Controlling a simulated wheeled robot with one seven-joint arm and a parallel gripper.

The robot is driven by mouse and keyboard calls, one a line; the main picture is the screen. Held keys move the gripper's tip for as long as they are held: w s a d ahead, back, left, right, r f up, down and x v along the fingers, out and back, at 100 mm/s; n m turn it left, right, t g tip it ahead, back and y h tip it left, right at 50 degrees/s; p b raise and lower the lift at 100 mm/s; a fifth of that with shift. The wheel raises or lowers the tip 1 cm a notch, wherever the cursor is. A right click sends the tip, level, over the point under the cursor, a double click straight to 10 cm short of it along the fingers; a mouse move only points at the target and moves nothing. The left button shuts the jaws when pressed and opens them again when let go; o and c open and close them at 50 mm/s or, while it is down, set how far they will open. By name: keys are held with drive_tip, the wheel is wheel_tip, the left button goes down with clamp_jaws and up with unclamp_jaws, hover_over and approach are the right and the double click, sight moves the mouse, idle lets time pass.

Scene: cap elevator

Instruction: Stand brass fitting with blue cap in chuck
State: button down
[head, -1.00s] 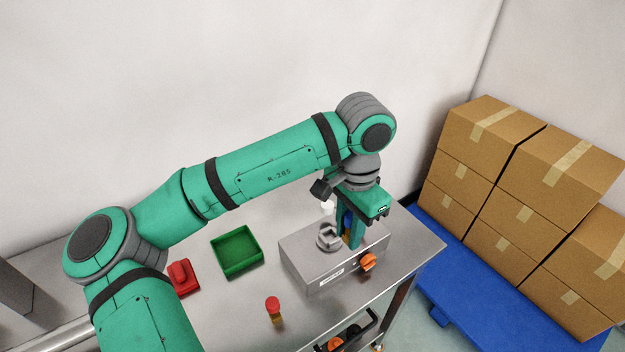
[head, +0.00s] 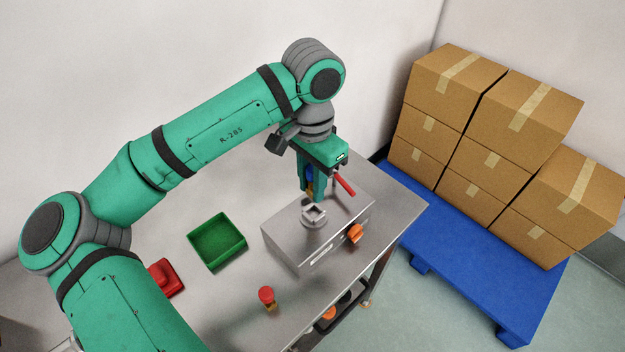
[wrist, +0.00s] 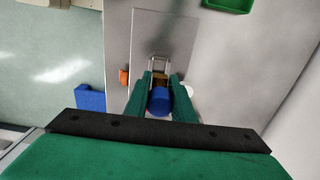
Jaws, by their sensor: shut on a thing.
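The brass fitting (wrist: 160,77) with its blue cap (wrist: 159,99) is between the green fingers of my gripper (wrist: 158,88), which is shut on it. The blue cap is on the camera side and the brass end points away. In the head view my gripper (head: 312,192) hangs near the grey chuck (head: 313,216), just behind or above it, with the fitting mostly hidden by the fingers. The chuck's jaws also show in the wrist view (wrist: 160,61), just beyond the brass end. I cannot tell whether the fitting touches the chuck.
The chuck sits on a grey metal box (head: 292,250) with an orange knob (head: 355,233) and a red handle (head: 344,184). A green tray (head: 217,243), a red object (head: 165,278) and a red-capped brass fitting (head: 267,298) are on the table. Cartons (head: 490,150) stand on a blue pallet at right.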

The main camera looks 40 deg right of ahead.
drive_tip(key=shift+f, duration=2.65)
drive_tip(key=shift+f, duration=0.7)
drive_tip(key=shift+s+r, duration=0.1)
drive_tip(key=shift+r, duration=0.25)
idle(4.3)
